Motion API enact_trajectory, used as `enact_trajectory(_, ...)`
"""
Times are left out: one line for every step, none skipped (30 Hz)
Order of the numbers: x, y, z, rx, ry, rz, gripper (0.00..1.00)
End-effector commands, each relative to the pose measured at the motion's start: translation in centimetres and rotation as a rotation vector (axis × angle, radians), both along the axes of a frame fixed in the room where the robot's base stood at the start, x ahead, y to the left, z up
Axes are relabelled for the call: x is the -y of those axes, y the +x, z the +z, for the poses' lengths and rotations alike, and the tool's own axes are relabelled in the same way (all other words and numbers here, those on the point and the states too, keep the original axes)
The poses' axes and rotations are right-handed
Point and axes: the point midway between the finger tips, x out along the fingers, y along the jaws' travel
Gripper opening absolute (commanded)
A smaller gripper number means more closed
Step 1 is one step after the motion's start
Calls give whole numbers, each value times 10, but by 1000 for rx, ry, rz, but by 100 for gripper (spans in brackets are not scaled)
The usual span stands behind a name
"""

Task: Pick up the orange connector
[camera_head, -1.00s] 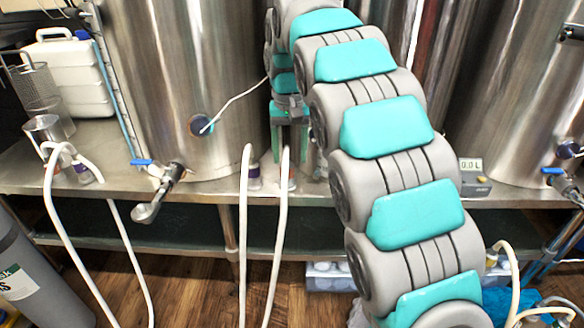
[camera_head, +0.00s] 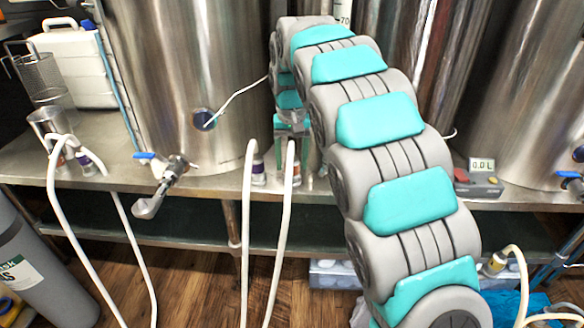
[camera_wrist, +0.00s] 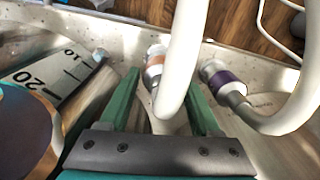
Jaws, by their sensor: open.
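The orange connector (camera_wrist: 155,66), a metal fitting with an orange band on a white hose, stands on the steel bench. In the wrist view it shows between the two green fingers of my open gripper (camera_wrist: 163,88), near their tips, with part of it hidden by the hose. In the head view the connector (camera_head: 296,178) stands at the bench's front edge, just below my gripper (camera_head: 293,158). I cannot tell whether a finger touches it. A purple-banded connector (camera_wrist: 226,82) on another white hose stands beside it, outside the fingers; it also shows in the head view (camera_head: 259,174).
A steel tank (camera_head: 185,70) stands behind left, with a blue-handled valve (camera_head: 165,178). Another hose pair with connectors (camera_head: 86,163) is at left.

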Motion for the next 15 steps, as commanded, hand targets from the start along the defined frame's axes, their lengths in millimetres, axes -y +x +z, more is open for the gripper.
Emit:
enact_trajectory(0,-1,-9,-3,0,0,64)
enact_trajectory(0,-1,-13,-3,0,0,64)
enact_trajectory(0,-1,-17,-4,-1,-1,64)
enact_trajectory(0,-1,-19,-4,-1,-1,64)
enact_trajectory(0,-1,-21,-3,0,-1,64)
enact_trajectory(0,-1,-22,-2,0,-1,64)
enact_trajectory(0,-1,-22,-2,0,0,64)
enact_trajectory(0,0,-21,-1,0,0,64)
enact_trajectory(0,0,-21,-1,0,0,64)
enact_trajectory(0,0,-21,-1,0,0,64)
enact_trajectory(0,0,-21,-1,0,0,64)
enact_trajectory(0,0,-21,-1,0,0,61)
enact_trajectory(0,0,-21,-1,0,0,57)
enact_trajectory(0,0,-21,0,0,0,54)
enact_trajectory(0,0,-21,0,0,-1,49)
